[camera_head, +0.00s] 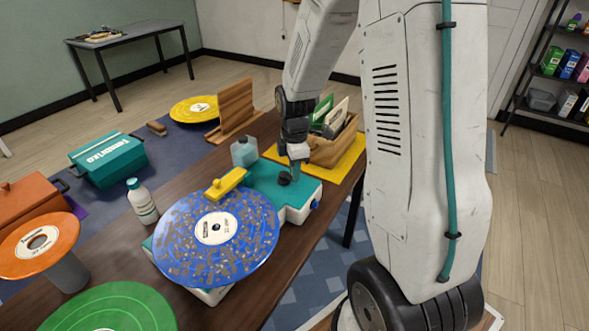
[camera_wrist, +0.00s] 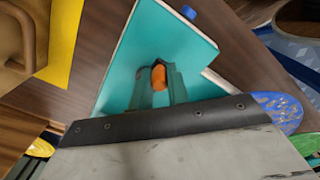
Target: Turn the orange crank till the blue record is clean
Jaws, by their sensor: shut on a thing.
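The blue record (camera_head: 214,262) lies on the front of the teal machine, with many brown-grey dirt specks over its surface and a white label in the middle. Its edge also shows in the wrist view (camera_wrist: 280,110). The orange crank (camera_wrist: 158,76) shows as an orange knob above the teal top (camera_wrist: 150,45). My gripper (camera_wrist: 157,88) is shut on the orange crank, with one finger on each side of it. In the head view my gripper (camera_head: 294,175) is over the back part of the teal machine (camera_head: 262,182) and hides the crank's knob.
A yellow arm (camera_head: 226,183) lies beside the record. A white bottle (camera_head: 142,203) and a pale blue bottle (camera_head: 244,152) stand on the wooden table (camera_head: 185,178). A wooden crate (camera_head: 335,150) on a yellow mat stands behind. Orange (camera_head: 38,243) and green (camera_head: 115,310) records are at front left.

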